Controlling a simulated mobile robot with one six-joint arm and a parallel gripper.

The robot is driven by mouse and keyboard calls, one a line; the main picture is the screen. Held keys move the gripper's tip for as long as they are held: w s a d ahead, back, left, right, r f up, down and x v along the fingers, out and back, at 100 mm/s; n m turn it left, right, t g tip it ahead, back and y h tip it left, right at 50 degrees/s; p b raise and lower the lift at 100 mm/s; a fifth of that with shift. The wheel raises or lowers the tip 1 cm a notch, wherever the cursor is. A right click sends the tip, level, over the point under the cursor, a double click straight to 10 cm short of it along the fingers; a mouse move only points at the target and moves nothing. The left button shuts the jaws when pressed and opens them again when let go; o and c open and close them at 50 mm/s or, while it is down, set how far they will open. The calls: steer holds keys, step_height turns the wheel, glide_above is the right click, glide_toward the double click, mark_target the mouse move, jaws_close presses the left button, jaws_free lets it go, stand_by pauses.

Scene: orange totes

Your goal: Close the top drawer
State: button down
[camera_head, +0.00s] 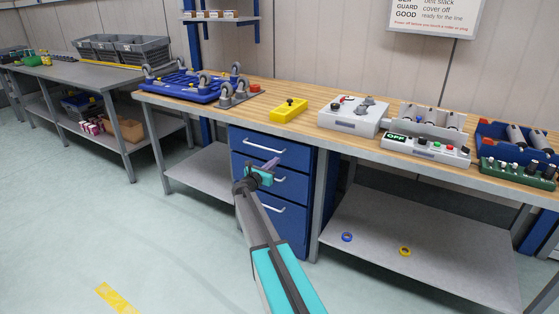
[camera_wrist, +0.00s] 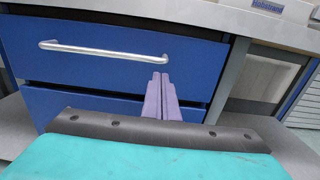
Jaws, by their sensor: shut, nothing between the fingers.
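The blue drawer unit (camera_head: 308,190) stands under the wooden workbench, with several drawers one above another. The top drawer (camera_head: 245,140) has a pale bar handle (camera_head: 263,146). In the wrist view the top drawer (camera_wrist: 110,68) fills the upper left, with its silver handle (camera_wrist: 105,49) across it. Its front looks nearly flush with the unit; I cannot tell whether a small gap remains. My gripper (camera_head: 278,161) is in front of the unit, near the top drawer's lower right. Its purple fingers (camera_wrist: 159,77) are together and empty, below the handle's right end. Contact with the drawer cannot be told.
The workbench top (camera_head: 235,103) carries a blue pallet (camera_head: 185,88), a yellow box (camera_head: 289,110) and grey control boxes. A lower shelf (camera_head: 420,240) to the right holds a blue ring (camera_head: 347,237) and a yellow ring (camera_head: 405,251). The floor (camera_head: 160,235) at left is clear.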

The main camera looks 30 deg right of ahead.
steer(key=v, duration=0.8)
steer(key=shift+s+a+f, duration=0.1)
steer(key=shift+a, duration=0.05)
